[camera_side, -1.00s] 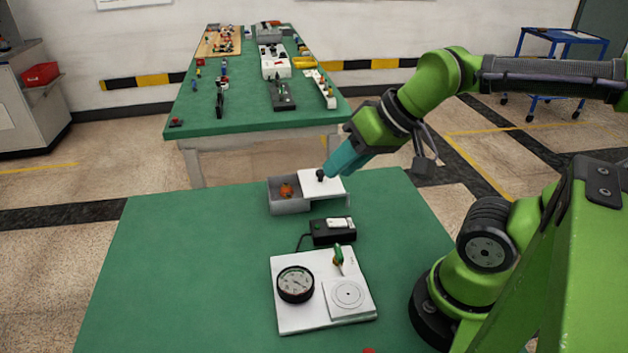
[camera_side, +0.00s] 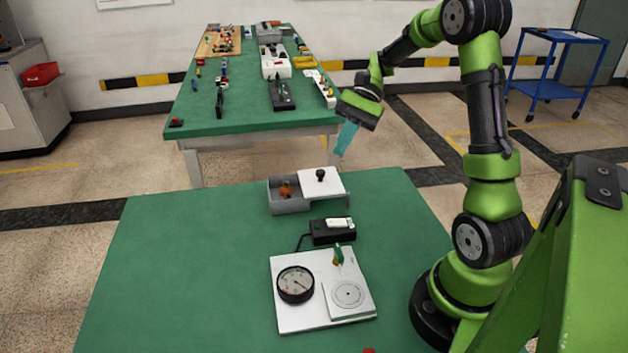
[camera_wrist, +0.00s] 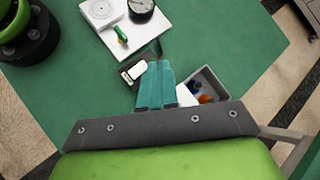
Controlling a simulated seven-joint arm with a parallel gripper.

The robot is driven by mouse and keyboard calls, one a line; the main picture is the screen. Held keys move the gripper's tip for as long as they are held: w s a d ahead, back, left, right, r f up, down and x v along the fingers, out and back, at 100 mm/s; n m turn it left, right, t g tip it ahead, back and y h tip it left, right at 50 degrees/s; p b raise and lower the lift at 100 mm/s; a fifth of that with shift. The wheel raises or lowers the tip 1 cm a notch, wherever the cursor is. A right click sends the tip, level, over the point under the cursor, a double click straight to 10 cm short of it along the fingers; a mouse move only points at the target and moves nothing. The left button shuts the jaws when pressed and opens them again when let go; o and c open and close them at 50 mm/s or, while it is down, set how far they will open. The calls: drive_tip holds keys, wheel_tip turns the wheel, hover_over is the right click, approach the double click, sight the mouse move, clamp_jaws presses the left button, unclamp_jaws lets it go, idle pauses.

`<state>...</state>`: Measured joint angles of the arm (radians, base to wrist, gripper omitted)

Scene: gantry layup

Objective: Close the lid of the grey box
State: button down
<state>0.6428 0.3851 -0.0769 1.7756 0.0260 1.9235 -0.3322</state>
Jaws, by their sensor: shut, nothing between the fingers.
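The grey box (camera_side: 291,207) stands at the far edge of the green table in the side view, and it also shows in the wrist view (camera_wrist: 213,83). Its white lid (camera_side: 323,185) with a black knob (camera_side: 320,174) is slid to the right and covers only part of it. The left part is open, with an orange thing (camera_side: 286,189) inside. My gripper (camera_side: 341,151) is shut and empty, above and behind the lid, apart from it. In the wrist view my teal fingers (camera_wrist: 157,68) hide most of the lid.
A black switch box (camera_side: 332,231) with a white rocker stands in front of the grey box. Nearer is a white panel (camera_side: 318,312) with a gauge (camera_side: 295,284) and a green-handled lever (camera_side: 338,256). The table's left side is clear.

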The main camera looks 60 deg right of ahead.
drive_tip(key=d+f+m+t+y, duration=0.35)
drive_tip(key=d+f+m, duration=0.2)
drive_tip(key=d, duration=0.45)
drive_tip(key=m+t+y, duration=0.2)
drive_tip(key=m+t, duration=0.4)
approach(335, 177)
drive_tip(key=shift+n, duration=0.25)
drive_tip(key=x, duration=0.3)
drive_tip(key=r+x, duration=0.1)
drive_tip(key=x, duration=0.2)
drive_tip(key=r+x, duration=0.1)
drive_tip(key=x, duration=0.2)
drive_tip(key=shift+w+a+r, duration=0.2)
drive_tip(key=shift+a, duration=0.1)
